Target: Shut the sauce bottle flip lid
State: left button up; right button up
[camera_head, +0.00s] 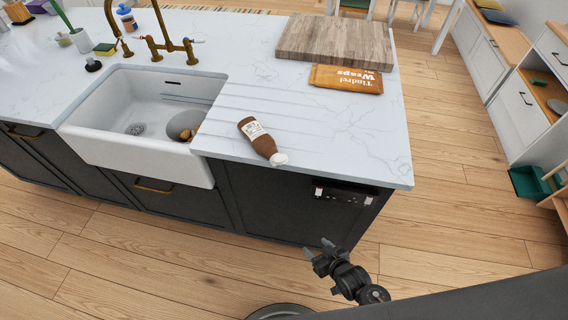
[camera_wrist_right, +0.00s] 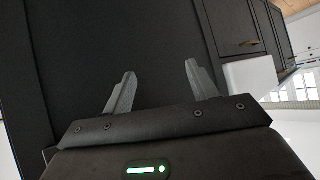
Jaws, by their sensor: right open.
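The brown sauce bottle (camera_head: 258,139) with a pale label appears in the head view on the white marble counter, right of the sink and near the front edge. Its white cap (camera_head: 278,159) points toward that edge. I cannot tell whether the flip lid is open or shut. My right gripper (camera_head: 322,254) is below and in front of the counter, apart from the bottle. In the right wrist view its two fingers (camera_wrist_right: 158,88) are spread with nothing between them, facing the dark cabinet front. My left gripper is not in view.
A white sink (camera_head: 105,146) with a brass faucet (camera_head: 160,40) lies left of the bottle. A wooden board (camera_head: 335,42) and an orange wraps packet (camera_head: 346,79) lie behind it to the right. Counter around the bottle is clear. Dark cabinets (camera_head: 265,200) stand below the counter.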

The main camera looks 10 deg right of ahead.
jog(key=w+a+r+n+t+y, duration=0.1)
jog(key=w+a+r+t, duration=0.15)
jog(key=r, duration=0.55)
jog(key=w+a+r+t+y, duration=0.1)
jog(key=w+r, duration=0.2)
jog(key=r, duration=0.5)
jog(key=n+t+y, duration=0.2)
jog(key=t, duration=0.1)
send_near(285, 162)
jog(key=shift+p+x, duration=1.1)
jog(key=shift+x, duration=3.9)
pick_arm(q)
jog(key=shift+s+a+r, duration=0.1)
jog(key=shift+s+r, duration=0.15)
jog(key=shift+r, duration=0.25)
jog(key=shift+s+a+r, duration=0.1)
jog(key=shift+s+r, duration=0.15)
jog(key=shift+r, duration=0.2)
pick_arm(e)
jog(key=shift+f, duration=0.1)
